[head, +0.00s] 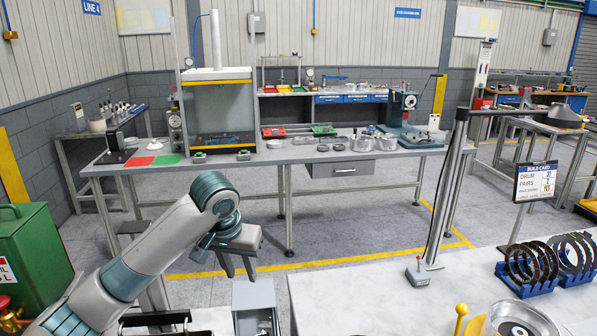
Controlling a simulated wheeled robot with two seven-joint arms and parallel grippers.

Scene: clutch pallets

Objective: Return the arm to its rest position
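My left arm comes in from the lower left, bent at a grey and teal joint. My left gripper (240,272) hangs from it, pointing down, with its two dark fingers apart and nothing visible between them. It is over the floor side of a grey open-topped box (253,296), just above and behind that box in the picture. I cannot tell its exact height. My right gripper is not in view.
A pale table (385,290) at the lower right holds blue racks (528,284) of dark rings, a metal drum (520,318) and a yellow-handled tool (461,318). A long workbench (300,155) crosses the back. Floor between is clear.

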